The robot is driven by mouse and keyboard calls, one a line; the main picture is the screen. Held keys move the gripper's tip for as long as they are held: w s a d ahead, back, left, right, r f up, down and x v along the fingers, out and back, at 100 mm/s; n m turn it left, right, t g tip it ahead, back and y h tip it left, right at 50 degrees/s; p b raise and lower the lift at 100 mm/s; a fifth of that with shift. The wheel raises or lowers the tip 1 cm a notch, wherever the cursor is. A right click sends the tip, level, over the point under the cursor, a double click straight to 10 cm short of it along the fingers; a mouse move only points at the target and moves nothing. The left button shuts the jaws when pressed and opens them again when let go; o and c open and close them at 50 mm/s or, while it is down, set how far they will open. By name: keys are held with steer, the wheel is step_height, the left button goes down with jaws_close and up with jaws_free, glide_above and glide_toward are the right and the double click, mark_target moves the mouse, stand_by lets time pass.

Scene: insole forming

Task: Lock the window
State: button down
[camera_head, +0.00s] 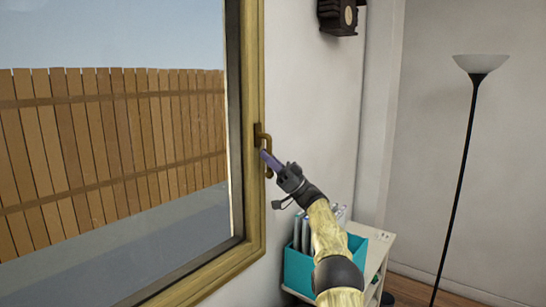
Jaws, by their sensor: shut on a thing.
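The window (254,200) has a wooden frame and fills the left part of the view. Its brass-coloured handle (264,134) sits on the right side of the frame. The handle grip appears to hang downward beside the frame. My gripper (268,160) is at the handle, reaching up from the lower right, with its jaws shut on the handle's grip. The gripper's fingers hide the middle of the grip. The lower end of the handle shows just below them.
A small white shelf (376,250) stands below right of my gripper, bearing a teal box (298,270) with upright items. A floor lamp (470,130) stands at the right. A dark wooden clock (340,17) hangs high on the wall. A wooden fence (110,140) is outside.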

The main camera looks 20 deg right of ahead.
steer(key=shift+f, duration=0.1)
steer(key=c, duration=1.4)
jaws_free()
steer(key=shift+o, duration=0.2)
steer(key=shift+d, duration=0.1)
steer(key=b+v, duration=0.4)
steer(key=v, duration=1.3)
